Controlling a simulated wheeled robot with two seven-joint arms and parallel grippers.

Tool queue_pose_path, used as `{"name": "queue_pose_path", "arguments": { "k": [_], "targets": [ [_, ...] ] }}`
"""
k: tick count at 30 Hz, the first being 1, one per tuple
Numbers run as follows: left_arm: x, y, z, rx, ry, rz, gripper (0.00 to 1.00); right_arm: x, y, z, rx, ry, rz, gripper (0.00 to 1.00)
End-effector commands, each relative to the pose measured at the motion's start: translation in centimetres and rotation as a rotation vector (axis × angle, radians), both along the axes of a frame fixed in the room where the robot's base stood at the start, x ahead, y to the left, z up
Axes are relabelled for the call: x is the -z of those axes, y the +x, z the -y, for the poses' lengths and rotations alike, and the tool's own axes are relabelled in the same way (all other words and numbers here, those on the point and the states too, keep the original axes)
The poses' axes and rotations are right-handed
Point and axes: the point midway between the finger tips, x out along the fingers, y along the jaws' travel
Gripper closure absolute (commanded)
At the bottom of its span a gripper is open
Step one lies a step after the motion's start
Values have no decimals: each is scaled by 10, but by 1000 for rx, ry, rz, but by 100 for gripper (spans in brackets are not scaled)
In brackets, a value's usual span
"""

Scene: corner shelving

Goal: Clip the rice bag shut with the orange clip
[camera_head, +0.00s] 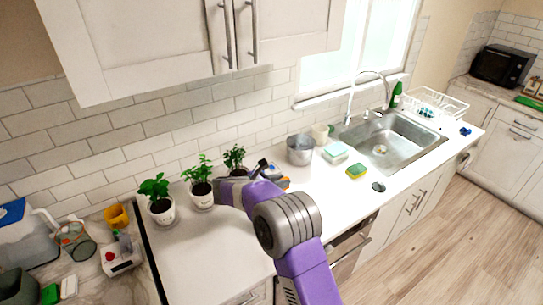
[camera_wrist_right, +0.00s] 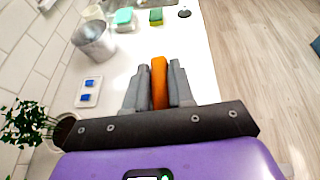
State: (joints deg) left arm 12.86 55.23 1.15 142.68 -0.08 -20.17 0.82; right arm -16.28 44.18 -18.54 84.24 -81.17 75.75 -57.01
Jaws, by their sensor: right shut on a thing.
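My right gripper (camera_head: 268,172) reaches over the white counter in the head view, near the potted plants. In the right wrist view its two grey fingers (camera_wrist_right: 159,95) are shut on the orange clip (camera_wrist_right: 159,75), which stands upright between them. In the head view a small bit of orange (camera_head: 284,182) shows at the fingers; the rest of the clip is hidden by the gripper. I cannot make out a rice bag in either view. My left gripper is not in view.
Several potted plants (camera_head: 160,205) stand left of my right gripper. A metal pot (camera_head: 300,151), sponges (camera_head: 356,171) and the sink (camera_head: 385,142) lie to the right. A white piece with two blue squares (camera_wrist_right: 88,92) lies beside the fingers.

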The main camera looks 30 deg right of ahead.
Motion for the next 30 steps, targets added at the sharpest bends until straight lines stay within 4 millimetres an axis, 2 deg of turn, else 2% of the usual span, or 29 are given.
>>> {"name": "queue_pose_path", "arguments": {
  "k": [1,3,15,22,30],
  "targets": [
    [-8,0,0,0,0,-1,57,-8,2,1,23,-2,1,100],
    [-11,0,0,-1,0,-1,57,-11,3,2,43,-1,1,100],
    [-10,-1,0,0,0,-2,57,-10,3,2,58,0,1,100],
    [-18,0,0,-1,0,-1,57,-12,3,0,56,0,0,100],
    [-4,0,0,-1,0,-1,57,12,2,0,57,0,-1,100]
  ]
}}
